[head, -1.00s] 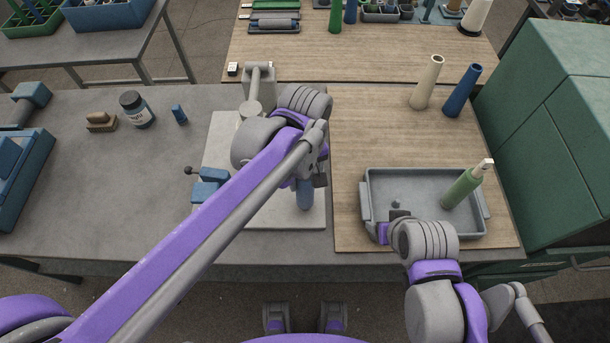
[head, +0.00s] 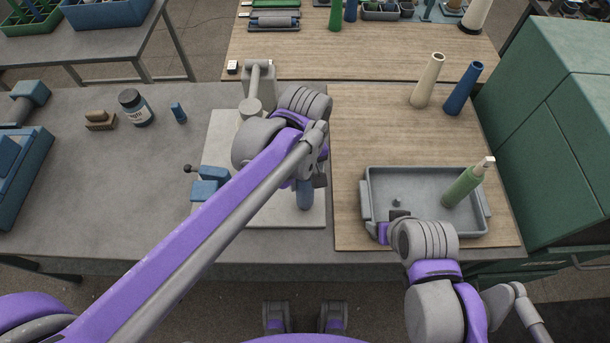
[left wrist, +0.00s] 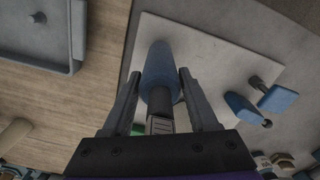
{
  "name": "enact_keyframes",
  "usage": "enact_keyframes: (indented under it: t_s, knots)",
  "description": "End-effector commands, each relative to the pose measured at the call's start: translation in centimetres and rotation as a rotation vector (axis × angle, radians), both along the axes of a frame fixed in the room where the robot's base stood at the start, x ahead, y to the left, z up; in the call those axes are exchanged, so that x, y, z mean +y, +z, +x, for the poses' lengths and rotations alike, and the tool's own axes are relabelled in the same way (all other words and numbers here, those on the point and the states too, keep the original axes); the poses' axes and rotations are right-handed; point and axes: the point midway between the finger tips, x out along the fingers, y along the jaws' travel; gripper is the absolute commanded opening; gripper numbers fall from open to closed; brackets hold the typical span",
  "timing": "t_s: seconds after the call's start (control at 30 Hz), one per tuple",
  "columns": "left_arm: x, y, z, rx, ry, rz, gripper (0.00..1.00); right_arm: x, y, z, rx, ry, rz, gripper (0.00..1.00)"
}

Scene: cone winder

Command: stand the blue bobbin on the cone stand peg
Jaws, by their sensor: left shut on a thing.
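My left gripper (head: 308,181) is shut on a blue bobbin (head: 304,198) over the front right part of a pale base plate (head: 275,215). In the left wrist view the bobbin (left wrist: 158,70) stands between the two fingers (left wrist: 157,98), with a dark narrower end near the palm. Its lower end is over the plate; whether it touches the plate or a peg I cannot tell. No peg shows under it. My right gripper (head: 388,226) is at the tray's front left; its fingers are too hidden to judge.
A cream cone (head: 428,82) and a dark blue cone (head: 463,90) stand behind. A blue clamp (head: 208,187) and a grey upright device (head: 258,85) are on the plate. A jar (head: 135,108) stands left.

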Motion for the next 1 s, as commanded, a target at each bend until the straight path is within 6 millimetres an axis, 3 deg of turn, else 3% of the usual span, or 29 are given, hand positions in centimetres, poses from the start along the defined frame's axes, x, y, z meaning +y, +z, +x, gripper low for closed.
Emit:
enact_keyframes:
  t_s: [0.67,0.7,0.87,1.0]
  knots:
    - [-0.01,0.03,0.0,0.0,0.0,0.0,0.15,0.0,0.12,0.03,-0.001,0.0,0.0,0.67]
    - [-0.01,0.03,0.0,0.0,0.0,0.0,0.65,0.0,0.12,0.03,-0.001,0.0,0.0,0.67]
    - [-0.01,0.03,0.0,0.0,0.0,0.0,0.94,0.0,0.12,0.03,-0.001,0.0,0.0,0.67]
    - [0.0,0.03,0.0,0.0,0.0,0.0,0.94,0.0,0.12,0.03,-0.001,0.0,0.0,0.67]
